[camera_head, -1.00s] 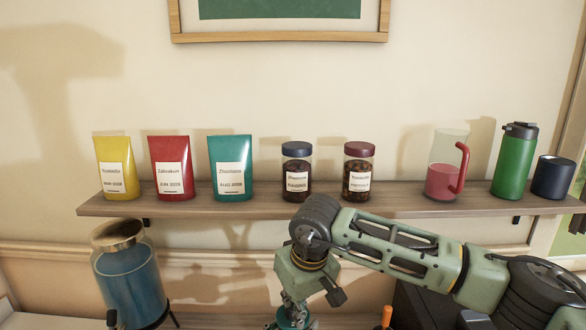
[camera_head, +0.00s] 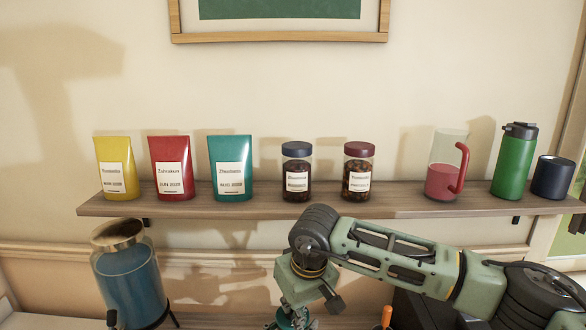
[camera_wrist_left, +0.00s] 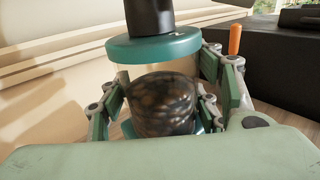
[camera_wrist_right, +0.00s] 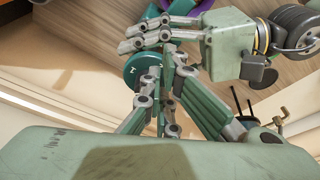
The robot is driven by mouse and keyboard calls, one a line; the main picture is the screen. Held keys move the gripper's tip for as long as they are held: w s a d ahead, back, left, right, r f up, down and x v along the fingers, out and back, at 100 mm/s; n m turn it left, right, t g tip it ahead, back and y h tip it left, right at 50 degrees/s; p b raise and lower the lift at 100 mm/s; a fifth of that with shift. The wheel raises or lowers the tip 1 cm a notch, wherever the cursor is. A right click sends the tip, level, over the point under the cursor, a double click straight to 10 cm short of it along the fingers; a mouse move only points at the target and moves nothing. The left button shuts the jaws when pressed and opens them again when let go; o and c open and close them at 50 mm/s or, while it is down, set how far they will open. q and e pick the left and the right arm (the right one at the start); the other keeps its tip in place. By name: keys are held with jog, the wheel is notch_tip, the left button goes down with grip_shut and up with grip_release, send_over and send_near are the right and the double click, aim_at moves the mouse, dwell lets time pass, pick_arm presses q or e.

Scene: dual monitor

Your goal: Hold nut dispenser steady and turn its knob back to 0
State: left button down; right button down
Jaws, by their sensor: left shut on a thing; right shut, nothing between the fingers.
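The nut dispenser (camera_wrist_left: 163,104) shows in the left wrist view, with a dark, see-through body and a wide teal part (camera_wrist_left: 155,46) above it. A black cylinder (camera_wrist_left: 150,16) rises over the teal part. My left gripper (camera_wrist_left: 167,108) is shut around the body, with fingers on both sides. In the right wrist view, a teal disc (camera_wrist_right: 141,71) with small white marks lies behind the fingers of my right gripper (camera_wrist_right: 164,72). That gripper is shut and empty; I cannot tell whether it touches the disc. The knob's setting cannot be read.
A shelf (camera_head: 250,207) holds pouches, jars (camera_head: 359,172), a pitcher (camera_head: 443,182), a green bottle (camera_head: 513,163) and a dark cup. A blue drink dispenser (camera_head: 132,280) stands lower left. A black box (camera_wrist_left: 290,62) is behind the left gripper.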

jog(key=shift+w+d+f, duration=0.1)
jog(key=shift+w+d, duration=0.1)
jog(key=shift+d, duration=0.3)
jog(key=shift+w+d+f, duration=0.1)
jog(key=shift+w+d, duration=0.4)
jog(key=shift+d, duration=0.4)
pick_arm(q)
jog(key=shift+s, duration=0.1)
pick_arm(e)
jog(key=shift+w+d, duration=0.1)
jog(key=shift+d, duration=0.05)
jog(key=shift+s+d, duration=0.1)
jog(key=shift+s, duration=0.35)
jog(key=shift+r, duration=0.3)
jog(key=r, duration=0.5)
jog(key=shift+a+r, duration=0.25)
jog(key=shift+r, duration=0.1)
